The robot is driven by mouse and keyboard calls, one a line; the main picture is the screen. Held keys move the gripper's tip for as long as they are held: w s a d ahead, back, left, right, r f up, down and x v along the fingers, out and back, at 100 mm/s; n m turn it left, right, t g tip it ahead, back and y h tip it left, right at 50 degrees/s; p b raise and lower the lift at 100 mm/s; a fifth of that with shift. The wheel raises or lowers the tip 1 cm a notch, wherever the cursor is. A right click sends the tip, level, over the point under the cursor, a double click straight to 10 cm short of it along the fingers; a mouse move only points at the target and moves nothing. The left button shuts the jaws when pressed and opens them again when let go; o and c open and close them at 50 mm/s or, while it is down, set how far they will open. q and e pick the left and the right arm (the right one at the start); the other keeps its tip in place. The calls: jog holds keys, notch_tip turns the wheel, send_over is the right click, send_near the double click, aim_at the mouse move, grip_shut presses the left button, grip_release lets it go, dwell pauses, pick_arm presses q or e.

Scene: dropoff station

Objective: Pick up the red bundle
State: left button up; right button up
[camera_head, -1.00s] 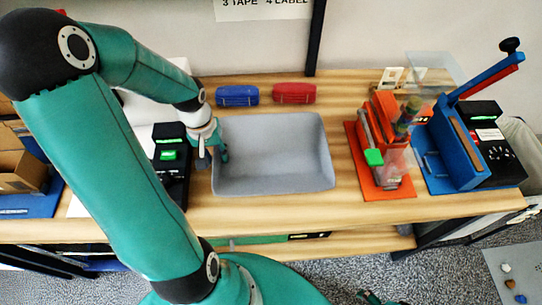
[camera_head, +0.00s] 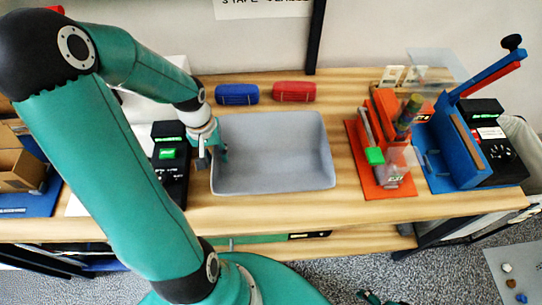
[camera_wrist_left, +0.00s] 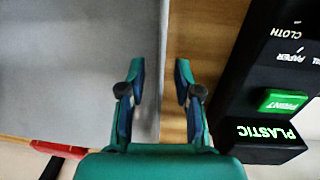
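The red bundle (camera_head: 294,91) lies at the back of the wooden bench, right of a blue bundle (camera_head: 237,94). In the left wrist view part of the red bundle (camera_wrist_left: 62,148) shows at the lower left, beyond the tray. My left gripper (camera_head: 212,156) is at the left edge of the grey tray, in front of the bundles and apart from them. In the left wrist view my left gripper (camera_wrist_left: 160,82) is open and empty, its fingers spread above the tray's edge. Small dark teal tips of what seems my right gripper (camera_head: 372,298) show at the bottom edge; their opening is unclear.
The empty grey tray (camera_head: 272,187) stands in front of the bundles. A black label printer (camera_head: 168,180) is left of it. An orange device (camera_head: 385,170) and a blue lever press (camera_head: 455,155) stand right. Bare bench lies between tray and orange device.

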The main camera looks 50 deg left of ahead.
pick_arm(q)
grip_shut()
jog(key=shift+r, duration=0.15)
dwell(0.4)
